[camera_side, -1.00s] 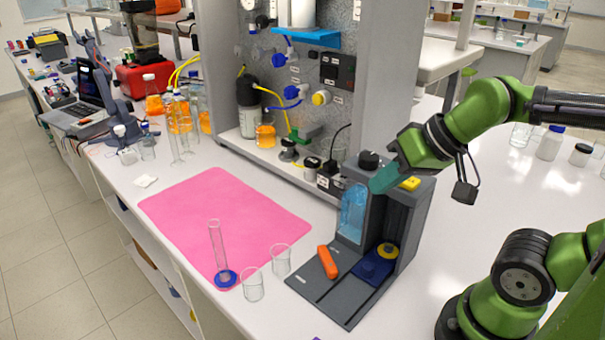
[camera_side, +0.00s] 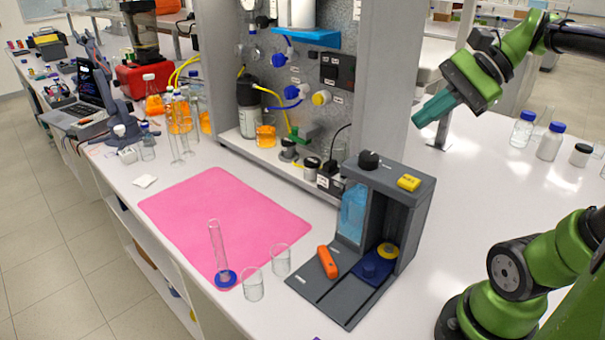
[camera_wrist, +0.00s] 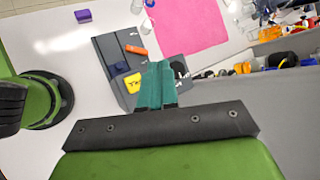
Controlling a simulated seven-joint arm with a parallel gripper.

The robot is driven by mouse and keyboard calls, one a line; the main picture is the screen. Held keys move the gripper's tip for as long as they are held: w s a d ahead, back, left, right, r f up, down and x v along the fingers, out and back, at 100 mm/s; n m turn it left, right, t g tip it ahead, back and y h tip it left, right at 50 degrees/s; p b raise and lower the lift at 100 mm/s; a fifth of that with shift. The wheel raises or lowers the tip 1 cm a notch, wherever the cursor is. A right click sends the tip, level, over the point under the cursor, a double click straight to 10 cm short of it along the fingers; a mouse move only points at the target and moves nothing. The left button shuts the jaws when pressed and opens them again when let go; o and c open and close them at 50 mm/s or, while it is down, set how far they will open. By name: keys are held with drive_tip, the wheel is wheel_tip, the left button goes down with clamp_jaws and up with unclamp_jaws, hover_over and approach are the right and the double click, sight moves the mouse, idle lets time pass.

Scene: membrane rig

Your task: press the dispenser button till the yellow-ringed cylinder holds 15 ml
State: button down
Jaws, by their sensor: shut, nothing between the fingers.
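The dark grey dispenser (camera_side: 417,210) stands on the bench with a clear tank of blue liquid (camera_side: 353,212) on its left. Its yellow button (camera_side: 409,183) is on top; it also shows in the wrist view (camera_wrist: 132,84). A yellow ring (camera_side: 388,250) sits low in the dispenser's bay, by a dark blue stand. The glass above the ring and its liquid level cannot be made out. My gripper (camera_side: 418,121) has teal fingers held together, empty, above the dispenser and apart from the button. The fingers also show in the wrist view (camera_wrist: 157,68).
A blue-based measuring cylinder (camera_side: 225,277) stands on the pink mat's (camera_side: 220,215) front edge, with two empty beakers (camera_side: 253,285) beside it. An orange object (camera_side: 327,262) lies on the dispenser's base plate. A grey panel rig (camera_side: 380,80) rises behind. Bottles (camera_side: 548,142) stand at right.

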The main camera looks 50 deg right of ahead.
sight(415, 181)
drive_tip(key=shift+f, duration=0.1)
drive_tip(key=shift+f, duration=4.35)
drive_tip(key=shift+f, duration=0.15)
drive_tip(key=shift+f, duration=0.3)
drive_tip(key=shift+f, duration=0.55)
drive_tip(key=shift+r, duration=1)
